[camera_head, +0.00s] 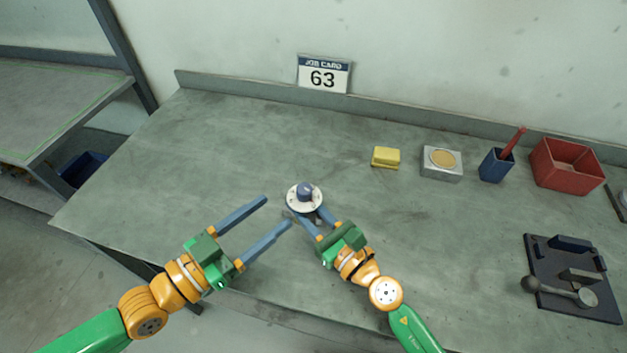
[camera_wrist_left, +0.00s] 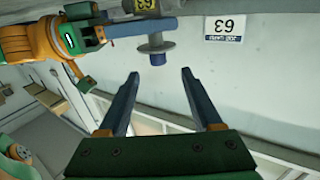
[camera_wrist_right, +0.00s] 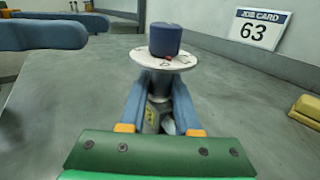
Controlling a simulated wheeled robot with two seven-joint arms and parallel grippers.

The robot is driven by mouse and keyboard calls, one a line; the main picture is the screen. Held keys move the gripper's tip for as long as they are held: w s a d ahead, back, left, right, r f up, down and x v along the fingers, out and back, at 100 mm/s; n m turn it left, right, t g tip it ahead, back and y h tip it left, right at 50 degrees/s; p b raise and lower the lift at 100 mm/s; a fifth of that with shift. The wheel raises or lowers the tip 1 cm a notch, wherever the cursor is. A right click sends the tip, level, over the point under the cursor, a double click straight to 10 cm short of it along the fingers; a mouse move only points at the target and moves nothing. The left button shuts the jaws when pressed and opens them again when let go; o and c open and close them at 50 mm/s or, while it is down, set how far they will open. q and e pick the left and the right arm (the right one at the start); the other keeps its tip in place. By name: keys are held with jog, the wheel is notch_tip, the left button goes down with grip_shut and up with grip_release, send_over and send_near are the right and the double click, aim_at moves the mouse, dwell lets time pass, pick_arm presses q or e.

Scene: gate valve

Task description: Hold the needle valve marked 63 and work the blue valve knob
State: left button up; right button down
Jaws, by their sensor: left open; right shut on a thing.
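The needle valve (camera_wrist_right: 157,103) has a white dial disc (camera_head: 291,199) and a blue knob (camera_head: 305,190) on top. It stands upright in the head view, near the middle of the bench. My right gripper (camera_head: 313,220) is shut on the valve body below the disc; the right wrist view shows both fingers around it. A yellow tag shows partly between the fingers. In the left wrist view the valve's yellow tag (camera_wrist_left: 146,5) reads 63, and the blue knob (camera_wrist_left: 156,56) shows ahead of the fingers. My left gripper (camera_head: 278,211) is open and empty, left of the valve and apart from it.
A job card (camera_head: 323,74) marked 63 stands at the back wall. A yellow block (camera_head: 385,157), grey box (camera_head: 441,173), blue cup (camera_head: 496,165) and red bin (camera_head: 567,166) stand right of the valve. A dark plate (camera_head: 560,299) with fittings lies front right. The bench's left side is clear.

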aim_at(311, 186)
pick_arm(q)
jog(key=x, duration=1.2)
jog(key=shift+s+d, duration=0.15)
jog(key=shift+s, duration=0.05)
grip_shut()
